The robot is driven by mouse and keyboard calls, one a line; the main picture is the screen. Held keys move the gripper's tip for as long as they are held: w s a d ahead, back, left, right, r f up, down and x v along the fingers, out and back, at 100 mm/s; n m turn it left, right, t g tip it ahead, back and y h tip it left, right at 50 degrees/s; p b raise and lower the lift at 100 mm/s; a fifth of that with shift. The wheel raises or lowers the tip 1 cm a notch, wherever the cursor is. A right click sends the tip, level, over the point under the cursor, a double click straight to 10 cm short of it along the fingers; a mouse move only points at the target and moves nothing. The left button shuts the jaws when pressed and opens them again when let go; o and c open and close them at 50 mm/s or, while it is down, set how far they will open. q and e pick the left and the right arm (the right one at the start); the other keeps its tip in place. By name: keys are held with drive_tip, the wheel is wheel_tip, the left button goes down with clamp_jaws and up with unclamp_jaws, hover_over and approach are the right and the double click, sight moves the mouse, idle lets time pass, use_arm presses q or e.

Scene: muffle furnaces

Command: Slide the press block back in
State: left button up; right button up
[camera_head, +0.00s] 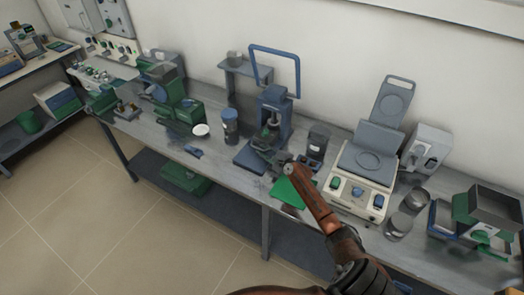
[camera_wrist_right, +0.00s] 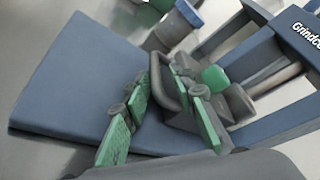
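The blue press (camera_head: 274,112) stands on the bench with a tall blue lever frame. In the wrist view its blue frame (camera_wrist_right: 262,50) is at the right, above a flat blue base plate (camera_wrist_right: 75,85). The grey press block (camera_wrist_right: 238,102) with a looped grey handle (camera_wrist_right: 167,85) sits at the front of the frame. My right gripper (camera_wrist_right: 158,78), also in the head view (camera_head: 268,152), is open, with its green-padded fingers either side of the handle. Contact with the handle is unclear. My left gripper is not in view.
A blue-lidded jar (camera_head: 230,125) stands left of the press and a dark grinder (camera_head: 317,143) right of it. A green mat (camera_head: 293,190) lies in front. A white hotplate unit (camera_head: 360,178) is further right, below my arm's reach side.

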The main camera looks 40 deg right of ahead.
drive_tip(key=shift+f, duration=0.1)
drive_tip(key=shift+s, duration=0.25)
drive_tip(key=v, duration=0.7)
drive_tip(key=shift+s, duration=0.25)
drive_tip(key=shift+r, duration=0.25)
